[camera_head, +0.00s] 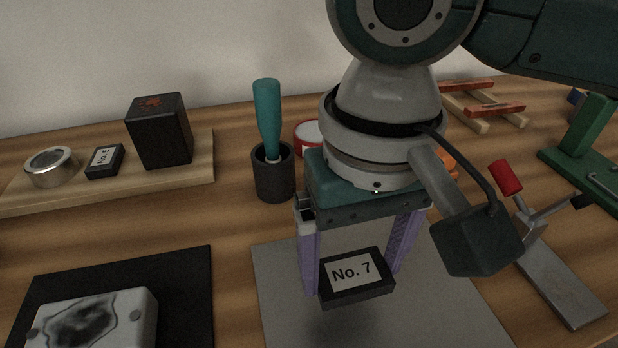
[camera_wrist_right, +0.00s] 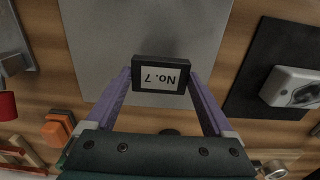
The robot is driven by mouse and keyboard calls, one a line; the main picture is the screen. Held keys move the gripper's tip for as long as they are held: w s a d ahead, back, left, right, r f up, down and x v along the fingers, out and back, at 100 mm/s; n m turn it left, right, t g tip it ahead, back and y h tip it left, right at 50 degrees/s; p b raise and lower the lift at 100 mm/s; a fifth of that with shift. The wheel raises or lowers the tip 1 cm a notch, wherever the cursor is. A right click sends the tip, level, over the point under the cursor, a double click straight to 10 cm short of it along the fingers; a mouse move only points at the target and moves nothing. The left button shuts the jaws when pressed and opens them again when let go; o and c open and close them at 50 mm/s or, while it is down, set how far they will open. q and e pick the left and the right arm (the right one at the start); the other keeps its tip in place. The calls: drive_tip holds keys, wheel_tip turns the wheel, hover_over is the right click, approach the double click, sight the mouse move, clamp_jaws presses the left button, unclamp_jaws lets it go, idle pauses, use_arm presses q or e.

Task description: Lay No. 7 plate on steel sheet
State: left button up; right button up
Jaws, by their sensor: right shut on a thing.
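The No. 7 plate (camera_head: 355,276) is a small black block with a white label reading "No. 7". My right gripper (camera_head: 352,278) is shut on it, with one purple finger at each side. The steel sheet (camera_head: 281,310) is a flat grey sheet on the wooden table. The plate is over the sheet, and a soft shadow below it suggests a small gap. In the right wrist view the plate (camera_wrist_right: 161,75) sits between the fingertips, with the grey sheet (camera_wrist_right: 140,28) behind it. My left gripper is not in view.
A black mat (camera_head: 190,265) with a white marbled block (camera_head: 95,318) lies to the left. A wooden board (camera_head: 196,180) behind it holds a tin, the No. 5 plate (camera_head: 105,161) and a black box (camera_head: 160,130). A dark cup with a teal-handled tool (camera_head: 267,120) stands behind the sheet. A red-handled clamp (camera_head: 506,178) is right.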

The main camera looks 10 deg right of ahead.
sight(352, 272)
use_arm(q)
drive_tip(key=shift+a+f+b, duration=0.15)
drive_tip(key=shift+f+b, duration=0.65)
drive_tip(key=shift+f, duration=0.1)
use_arm(e)
wheel_tip(352, 272, down, 4)
drive_tip(key=shift+f, duration=0.1)
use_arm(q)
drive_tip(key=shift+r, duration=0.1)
use_arm(e)
drive_tip(key=shift+f, duration=0.15)
drive_tip(key=o, duration=1.3)
